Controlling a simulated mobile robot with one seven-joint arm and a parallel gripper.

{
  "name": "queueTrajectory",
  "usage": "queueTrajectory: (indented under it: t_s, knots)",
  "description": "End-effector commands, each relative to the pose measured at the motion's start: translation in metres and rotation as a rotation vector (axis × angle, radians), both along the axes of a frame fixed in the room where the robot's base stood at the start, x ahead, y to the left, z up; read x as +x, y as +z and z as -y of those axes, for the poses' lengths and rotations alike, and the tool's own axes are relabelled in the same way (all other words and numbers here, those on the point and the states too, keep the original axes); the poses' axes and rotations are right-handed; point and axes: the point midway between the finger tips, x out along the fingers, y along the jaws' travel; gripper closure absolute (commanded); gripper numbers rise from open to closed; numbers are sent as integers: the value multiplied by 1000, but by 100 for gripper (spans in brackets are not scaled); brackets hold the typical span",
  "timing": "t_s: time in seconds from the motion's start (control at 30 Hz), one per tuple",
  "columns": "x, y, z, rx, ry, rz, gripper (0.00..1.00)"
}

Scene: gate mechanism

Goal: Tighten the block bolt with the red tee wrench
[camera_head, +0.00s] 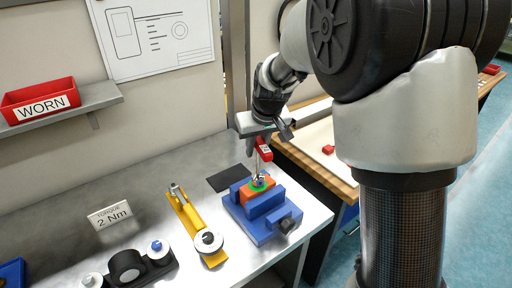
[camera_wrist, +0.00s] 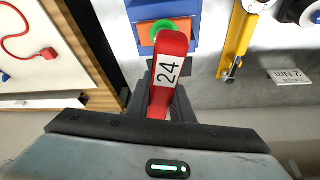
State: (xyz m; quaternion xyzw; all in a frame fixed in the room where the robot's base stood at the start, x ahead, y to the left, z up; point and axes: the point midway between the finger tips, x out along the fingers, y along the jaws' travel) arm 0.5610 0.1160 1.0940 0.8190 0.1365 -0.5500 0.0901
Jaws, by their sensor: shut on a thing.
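My gripper (camera_head: 266,139) is shut on the red tee wrench (camera_head: 264,149), holding it by its red handle. The handle, labelled 24, shows large in the wrist view (camera_wrist: 167,72). The wrench shaft points down toward an orange block (camera_head: 247,190) with a green ring (camera_head: 259,186) on top. The block sits in a blue vise (camera_head: 262,223) on the metal bench. The shaft's tip is close to the green ring; I cannot tell whether it sits on the bolt. In the wrist view the handle covers part of the orange block, and the bolt is hidden.
A yellow fixture (camera_head: 189,212) with a white disc stands left of the vise. A "TORQUE 2 Nm" sign (camera_head: 110,215) and a black mount (camera_head: 128,267) are further left. A red WORN bin (camera_head: 40,101) is on a wall shelf. A black mat (camera_head: 230,178) lies behind the vise.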

Motion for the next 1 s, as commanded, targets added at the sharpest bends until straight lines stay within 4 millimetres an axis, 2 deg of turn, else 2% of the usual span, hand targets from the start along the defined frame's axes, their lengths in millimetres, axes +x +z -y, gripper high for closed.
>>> queueTrajectory:
  t_s: [0.27,0.7,1.0]
  knots:
    - [1,10,0,1,0,6,100]
    - [2,58,-1,3,0,9,100]
    - [2,58,-1,2,1,8,100]
